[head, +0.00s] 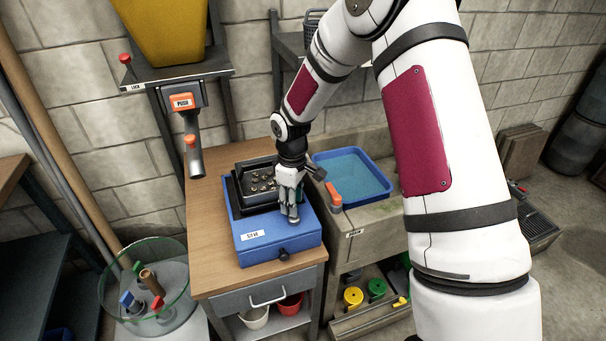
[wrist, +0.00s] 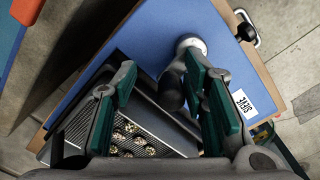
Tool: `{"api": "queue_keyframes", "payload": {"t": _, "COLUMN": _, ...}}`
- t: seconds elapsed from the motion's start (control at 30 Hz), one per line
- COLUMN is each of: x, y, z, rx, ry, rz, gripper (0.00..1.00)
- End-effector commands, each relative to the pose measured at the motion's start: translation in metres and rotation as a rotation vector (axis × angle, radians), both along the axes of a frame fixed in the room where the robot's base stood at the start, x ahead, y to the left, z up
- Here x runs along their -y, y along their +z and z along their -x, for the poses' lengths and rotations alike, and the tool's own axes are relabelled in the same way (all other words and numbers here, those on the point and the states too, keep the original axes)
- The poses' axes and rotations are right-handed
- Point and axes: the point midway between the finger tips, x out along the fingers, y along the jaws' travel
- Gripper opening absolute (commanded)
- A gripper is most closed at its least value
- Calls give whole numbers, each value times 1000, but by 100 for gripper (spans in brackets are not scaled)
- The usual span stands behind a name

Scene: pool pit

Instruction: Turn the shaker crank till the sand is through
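The shaker is a blue box (head: 262,236) labelled SIEVE on a wooden bench. It also shows in the wrist view (wrist: 150,30). A black sieve tray (head: 236,190) with several pale lumps sits at its back; its mesh shows in the wrist view (wrist: 160,125). The crank, a light round hub (wrist: 190,43) with a dark grip (wrist: 172,92), is on the box top. My gripper (head: 289,215) points down over the crank. Its teal-padded fingers (wrist: 160,75) stand apart with the dark grip between them, nearer the right finger. I cannot tell whether they touch.
A blue basin (head: 350,172) and an orange-handled tool (head: 334,194) are right of the box. A yellow hopper (head: 160,30) with a PUSH spout (head: 182,102) hangs at back left. A glass tub (head: 150,300) stands at lower left. Bare bench top (head: 207,240) lies left of the box.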

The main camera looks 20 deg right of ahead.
Motion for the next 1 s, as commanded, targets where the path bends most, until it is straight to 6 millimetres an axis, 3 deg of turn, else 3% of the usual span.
{"api": "queue_keyframes", "payload": {"t": 0.5, "x": 18, "y": 2, "z": 15, "rx": 1, "ry": -707, "rz": 1, "gripper": 40}}
{"api": "queue_keyframes", "payload": {"t": 1.0, "x": 23, "y": 2, "z": 36, "rx": 0, "ry": -1340, "rz": 2, "gripper": 40}}
